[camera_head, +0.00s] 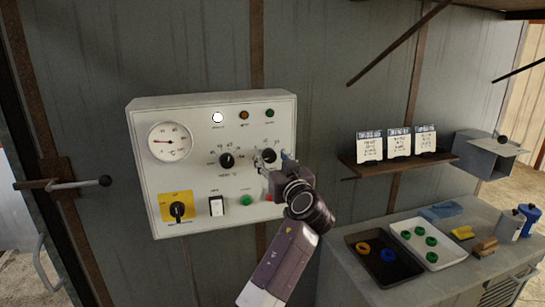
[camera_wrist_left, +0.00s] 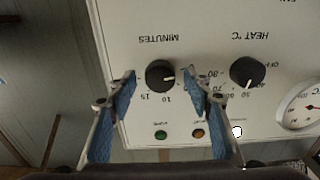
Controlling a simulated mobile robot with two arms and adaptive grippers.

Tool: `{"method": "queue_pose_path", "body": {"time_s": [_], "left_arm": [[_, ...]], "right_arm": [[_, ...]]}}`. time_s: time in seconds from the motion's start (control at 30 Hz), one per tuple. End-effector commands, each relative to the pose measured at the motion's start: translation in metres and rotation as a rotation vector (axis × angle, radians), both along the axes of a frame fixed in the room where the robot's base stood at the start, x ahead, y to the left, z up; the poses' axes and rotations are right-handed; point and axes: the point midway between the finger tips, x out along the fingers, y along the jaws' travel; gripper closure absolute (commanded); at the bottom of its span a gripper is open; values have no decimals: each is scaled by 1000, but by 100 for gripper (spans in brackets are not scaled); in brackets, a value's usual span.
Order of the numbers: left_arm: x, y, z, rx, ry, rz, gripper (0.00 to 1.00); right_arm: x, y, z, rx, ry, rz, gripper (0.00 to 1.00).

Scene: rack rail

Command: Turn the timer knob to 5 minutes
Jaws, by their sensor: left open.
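The timer knob (camera_wrist_left: 160,75) is a black dial marked MINUTES, upside down in the left wrist view. Its white pointer line faces right in that view, away from the 10 and 15 marks below it. Any 5 mark is not readable. My left gripper (camera_wrist_left: 170,80) is open, with one blue-padded finger on each side of the knob and visible gaps between. In the head view my left gripper (camera_head: 270,163) is at the white panel (camera_head: 200,195) and partly covers the timer knob (camera_head: 269,156). My right gripper is not in view.
The heat knob (camera_head: 227,160) sits left of the timer knob, with a gauge (camera_head: 170,142) beyond it. Below are a yellow-backed switch (camera_head: 177,210), a rocker switch (camera_head: 216,206) and a green button (camera_head: 246,200). A bench with trays (camera_head: 385,277) stands at right, under a shelf (camera_head: 400,165).

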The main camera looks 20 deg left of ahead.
Motion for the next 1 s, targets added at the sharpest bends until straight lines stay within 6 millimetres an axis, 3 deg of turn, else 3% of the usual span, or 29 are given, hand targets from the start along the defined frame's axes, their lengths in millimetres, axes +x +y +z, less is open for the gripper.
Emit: {"method": "queue_pose_path", "body": {"time_s": [0.23, 0.6, 1.0], "left_arm": [[0, 0, -1, 0, 0, 0, 56], [0, 0, 0, 1, 1, 0, 96], [0, 0, -2, 72, 50, -1, 96]], "right_arm": [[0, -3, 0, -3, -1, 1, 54], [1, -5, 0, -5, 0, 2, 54], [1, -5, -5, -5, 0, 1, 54]]}}
